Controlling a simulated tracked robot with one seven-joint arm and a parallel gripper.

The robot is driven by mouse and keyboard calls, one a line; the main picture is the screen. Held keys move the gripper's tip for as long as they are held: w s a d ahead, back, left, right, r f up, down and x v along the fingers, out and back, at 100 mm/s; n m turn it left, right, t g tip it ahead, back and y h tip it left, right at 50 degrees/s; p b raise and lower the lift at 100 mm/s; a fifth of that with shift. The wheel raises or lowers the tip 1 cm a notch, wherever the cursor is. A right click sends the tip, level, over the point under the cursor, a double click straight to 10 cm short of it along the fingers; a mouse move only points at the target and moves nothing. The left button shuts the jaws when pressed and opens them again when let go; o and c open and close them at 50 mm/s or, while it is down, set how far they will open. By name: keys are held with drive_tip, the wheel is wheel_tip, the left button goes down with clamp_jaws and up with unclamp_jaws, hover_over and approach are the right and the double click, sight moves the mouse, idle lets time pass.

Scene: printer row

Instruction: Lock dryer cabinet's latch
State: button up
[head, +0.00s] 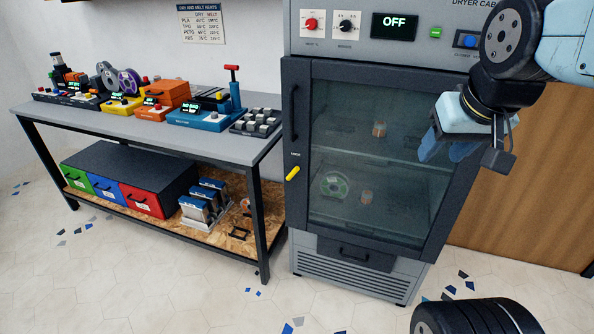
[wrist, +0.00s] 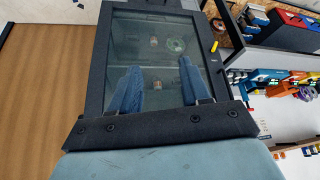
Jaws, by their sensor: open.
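The dryer cabinet (head: 298,130) stands at the centre right in the head view, its glass door (head: 360,140) closed in the frame. The latch is a yellow lever (head: 293,173) on the left edge of the door, tilted up to the right, under a small label. It also shows in the wrist view as a small yellow piece (wrist: 214,46) at the door's edge. My gripper (head: 445,150) hangs in front of the upper right of the door, apart from the latch. In the wrist view its two blue fingers (wrist: 158,90) are spread with nothing between them.
A workbench (head: 180,135) with several coloured machines stands left of the cabinet. Its lower shelf holds coloured drawers (head: 105,192). A vertical door handle (head: 293,108) sits above the latch. A spool (head: 334,185) shows behind the glass. The floor in front is mostly clear.

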drive_tip(key=shift+w, duration=0.1)
drive_tip(key=w+a+f+t+y, duration=0.1)
drive_tip(key=w+a+f+t, duration=0.3)
drive_tip(key=w, duration=0.6)
drive_tip(key=w+a+f, duration=0.2)
drive_tip(key=w+f, duration=0.3)
drive_tip(key=w, duration=0.5)
drive_tip(key=w+a+f+t+y, duration=0.15)
drive_tip(key=w+a+f, duration=0.3)
drive_tip(key=w, duration=0.55)
drive_tip(key=t+y, duration=0.2)
drive_tip(key=t, duration=0.1)
approach(294, 171)
drive_tip(key=d+r, duration=0.6)
drive_tip(key=r, duration=0.1)
drive_tip(key=s+a+f+m+t+y, duration=0.1)
drive_tip(key=s+a+f+m+t, duration=0.25)
drive_tip(key=f, duration=0.75)
drive_tip(key=shift+n+g, duration=0.3)
drive_tip(key=shift+n, duration=0.65)
drive_tip(key=x, duration=0.8)
drive_tip(key=a+x, duration=0.1)
drive_tip(key=x, duration=0.3)
drive_tip(key=shift+c, duration=0.2)
